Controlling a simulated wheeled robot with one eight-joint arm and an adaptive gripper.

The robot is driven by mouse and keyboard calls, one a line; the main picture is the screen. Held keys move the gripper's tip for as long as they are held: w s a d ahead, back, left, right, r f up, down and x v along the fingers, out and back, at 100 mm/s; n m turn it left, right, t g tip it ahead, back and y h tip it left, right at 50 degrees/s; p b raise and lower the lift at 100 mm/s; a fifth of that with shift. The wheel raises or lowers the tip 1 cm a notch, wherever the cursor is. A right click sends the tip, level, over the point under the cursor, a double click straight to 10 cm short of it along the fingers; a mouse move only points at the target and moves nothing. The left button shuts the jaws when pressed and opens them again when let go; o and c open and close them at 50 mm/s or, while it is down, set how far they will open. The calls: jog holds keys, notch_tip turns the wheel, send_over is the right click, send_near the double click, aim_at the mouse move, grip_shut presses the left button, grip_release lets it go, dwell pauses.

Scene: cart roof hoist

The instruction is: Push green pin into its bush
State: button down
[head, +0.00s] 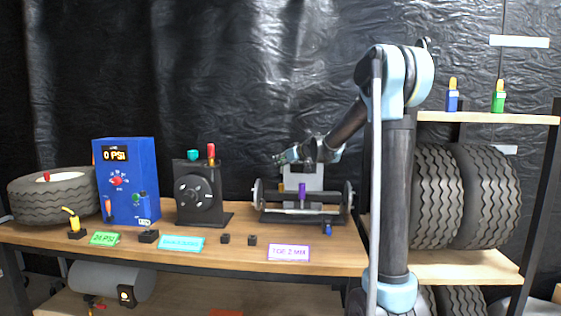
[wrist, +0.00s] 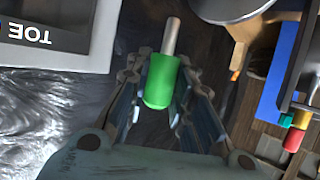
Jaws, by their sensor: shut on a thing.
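The green pin (wrist: 160,82) has a green grip and a bare metal shaft that points up in the wrist view. My gripper (wrist: 158,88) has its fingers on both sides of the green grip and is shut on it. In the head view my gripper (head: 279,159) is raised in front of the black curtain, just above the axle fixture (head: 303,214). The pin is too small there to tell apart from the fingers. I cannot make out the green pin's bush in either view.
A purple piece (head: 302,190) stands on the axle fixture. A dark dial box (head: 200,194) and a blue PSI box (head: 128,180) stand to the left. In the wrist view a TOE display (wrist: 50,35) is close at upper left. A tyre rack is at right.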

jog(key=shift+f, duration=1.95)
jog(key=shift+f, duration=0.6)
dwell(3.1)
jog(key=shift+r, duration=0.3)
jog(key=shift+f, duration=0.5)
dwell(1.5)
